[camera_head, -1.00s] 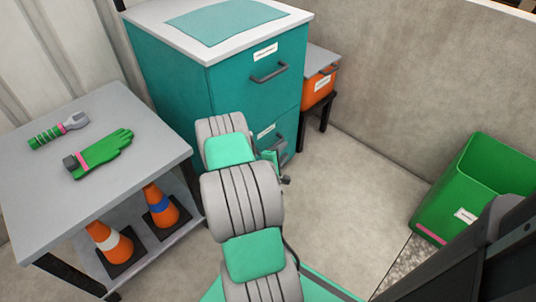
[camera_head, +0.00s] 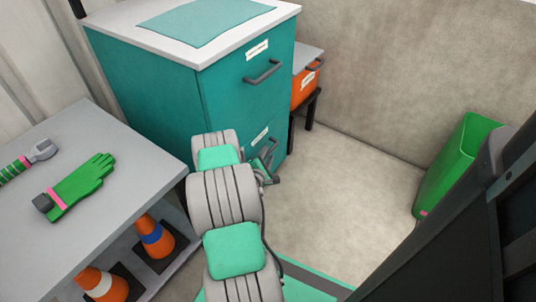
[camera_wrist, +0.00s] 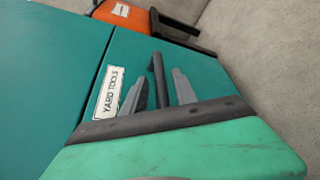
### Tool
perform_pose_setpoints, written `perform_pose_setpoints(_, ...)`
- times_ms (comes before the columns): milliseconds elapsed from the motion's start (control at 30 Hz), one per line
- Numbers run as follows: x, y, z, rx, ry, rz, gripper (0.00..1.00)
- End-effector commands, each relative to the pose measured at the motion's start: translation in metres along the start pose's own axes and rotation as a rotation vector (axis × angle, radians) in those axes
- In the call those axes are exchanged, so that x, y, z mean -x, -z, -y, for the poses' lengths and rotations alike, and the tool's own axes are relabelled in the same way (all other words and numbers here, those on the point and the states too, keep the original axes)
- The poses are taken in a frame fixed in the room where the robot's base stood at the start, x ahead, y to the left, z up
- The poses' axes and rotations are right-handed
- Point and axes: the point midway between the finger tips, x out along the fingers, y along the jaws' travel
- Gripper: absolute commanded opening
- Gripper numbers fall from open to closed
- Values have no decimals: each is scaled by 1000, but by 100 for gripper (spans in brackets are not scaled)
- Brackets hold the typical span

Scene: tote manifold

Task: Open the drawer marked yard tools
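The teal cabinet (camera_head: 160,95) stands against the wall with two drawers showing. Its lower drawer carries a white label (camera_wrist: 109,94) that reads YARD TOOLS in the wrist view. That drawer's dark bar handle (camera_wrist: 159,82) lies between the two grey fingers of my gripper (camera_wrist: 160,80). The fingers are open, with a gap visible on each side of the handle. In the head view my gripper (camera_head: 268,162) is at the front of the lower drawer, partly hidden by my arm. The drawer looks closed.
The upper drawer has its own handle (camera_head: 263,72). A grey cart (camera_head: 110,135) with a glove, a tool and cones stands left of my arm. An orange box (camera_head: 306,86) sits on a dark stand beyond the cabinet. A green bin (camera_head: 450,165) is at right. Floor between is clear.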

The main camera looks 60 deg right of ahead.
Motion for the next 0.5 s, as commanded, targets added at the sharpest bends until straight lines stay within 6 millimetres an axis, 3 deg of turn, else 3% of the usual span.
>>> perform_pose_setpoints(200, -25, 0, 1, -1, 1, 1, 34)
perform_pose_setpoints(433, -26, -2, 1, 0, 2, 2, 34)
perform_pose_setpoints(500, -26, -2, 1, 0, 3, 3, 29)
